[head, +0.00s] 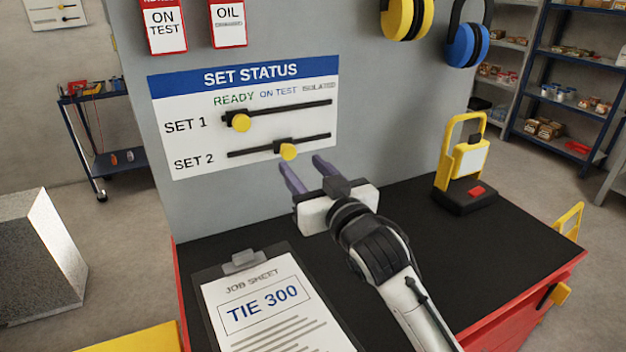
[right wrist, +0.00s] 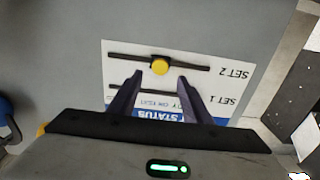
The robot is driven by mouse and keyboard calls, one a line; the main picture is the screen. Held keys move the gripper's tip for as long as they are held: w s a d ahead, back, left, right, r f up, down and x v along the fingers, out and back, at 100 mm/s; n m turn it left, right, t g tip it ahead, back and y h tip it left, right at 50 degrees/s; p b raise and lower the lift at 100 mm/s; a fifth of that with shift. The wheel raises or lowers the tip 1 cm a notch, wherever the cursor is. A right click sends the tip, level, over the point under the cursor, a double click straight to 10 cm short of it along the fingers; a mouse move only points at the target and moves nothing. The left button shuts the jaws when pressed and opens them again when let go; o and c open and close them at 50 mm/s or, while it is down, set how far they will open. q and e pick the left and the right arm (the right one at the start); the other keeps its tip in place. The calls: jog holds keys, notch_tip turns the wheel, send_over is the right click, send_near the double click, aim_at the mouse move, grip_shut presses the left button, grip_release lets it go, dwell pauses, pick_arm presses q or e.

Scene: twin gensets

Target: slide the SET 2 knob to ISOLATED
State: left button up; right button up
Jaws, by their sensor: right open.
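The SET STATUS board (head: 185,98) hangs on the grey panel, with READY, ON TEST and ISOLATED headings. The SET 2 knob (head: 288,152) is yellow and sits near the middle of its black rail, under ON TEST. It also shows in the right wrist view (right wrist: 159,67), where the board appears upside down. The SET 1 knob (head: 242,123) is at the left of its rail, under READY. My right gripper (head: 305,168) is open and empty, its purple fingers just below and right of the SET 2 knob in the head view, apparently not touching it. My left gripper is not in view.
The black-topped red bench (head: 400,242) holds a clipboard with a job sheet (head: 262,305) and a yellow and black work lamp (head: 464,165). Yellow and blue ear defenders (head: 467,45) hang on the panel above. The bench top right of my arm is mostly clear.

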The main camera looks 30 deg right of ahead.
jog(key=shift+s+a, duration=0.2)
jog(key=shift+s, duration=2.1)
